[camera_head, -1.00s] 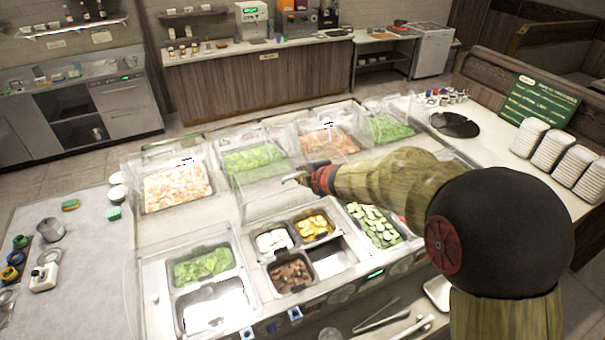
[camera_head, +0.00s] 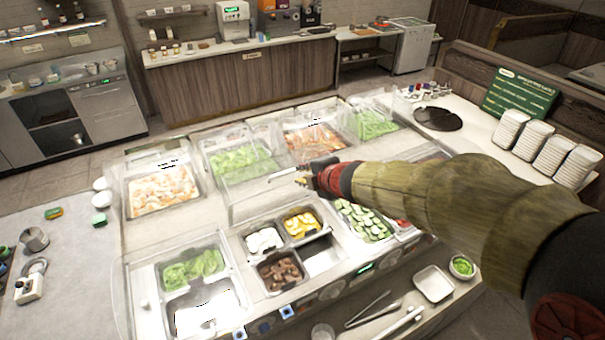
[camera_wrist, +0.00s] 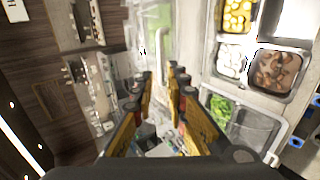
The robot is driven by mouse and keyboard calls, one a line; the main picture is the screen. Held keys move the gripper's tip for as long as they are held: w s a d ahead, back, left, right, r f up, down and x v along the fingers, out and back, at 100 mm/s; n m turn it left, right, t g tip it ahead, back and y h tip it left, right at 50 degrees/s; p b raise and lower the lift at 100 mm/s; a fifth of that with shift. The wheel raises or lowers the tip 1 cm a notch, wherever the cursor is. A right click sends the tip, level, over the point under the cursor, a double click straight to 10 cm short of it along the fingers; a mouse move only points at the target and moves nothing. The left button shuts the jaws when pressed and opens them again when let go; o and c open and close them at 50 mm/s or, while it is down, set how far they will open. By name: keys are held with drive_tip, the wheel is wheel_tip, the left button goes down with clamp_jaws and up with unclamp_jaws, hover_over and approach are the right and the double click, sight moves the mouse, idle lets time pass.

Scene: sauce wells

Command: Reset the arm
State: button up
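My arm reaches in from the right in the head view, with my gripper (camera_head: 303,177) above the middle of the sauce and salad counter (camera_head: 225,215). In the wrist view my gripper (camera_wrist: 160,98) shows two yellow-and-black fingers standing apart. I see nothing held between them, only blurred background. The gripper is above the counter, apart from the food pans. The small end of the gripper is hard to make out in the head view.
Pans of lettuce (camera_head: 193,270), meat (camera_head: 281,271) and cucumber (camera_head: 362,221) sit in the counter, with clear guards around it. Stacked white dishes (camera_head: 551,147) stand at the right. Tongs (camera_head: 368,309) and a white tray (camera_head: 433,284) lie on the front shelf.

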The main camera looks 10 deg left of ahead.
drive_tip(key=s+d+f+m+g+h+b, duration=0.1)
drive_tip(key=s+d+f+m+h+b, duration=0.15)
drive_tip(key=s+d+m, duration=0.35)
drive_tip(key=s+d+f+m+h+b, duration=0.1)
drive_tip(key=d+f+m+h, duration=0.25)
drive_tip(key=d, duration=0.35)
drive_tip(key=s+d+f+m+g+h+b, duration=0.1)
drive_tip(key=s+d+f+m+h+b, duration=0.15)
drive_tip(key=s+d+m, duration=0.35)
drive_tip(key=s+d+f+m+y+b, duration=0.1)
drive_tip(key=s+d+f+m+b, duration=0.2)
drive_tip(key=s+f+b, duration=0.5)
drive_tip(key=s+d+f+m+g+y+b, duration=0.1)
drive_tip(key=s+d+f+m+b, duration=0.2)
drive_tip(key=s+f+m+b, duration=0.3)
drive_tip(key=s+f+b, duration=0.3)
drive_tip(key=s+b, duration=0.3)
drive_tip(key=b, duration=0.3)
drive_tip(key=shift+s+d+g, duration=0.3)
drive_tip(key=shift+s+d, duration=0.05)
drive_tip(key=shift+a+f, duration=0.1)
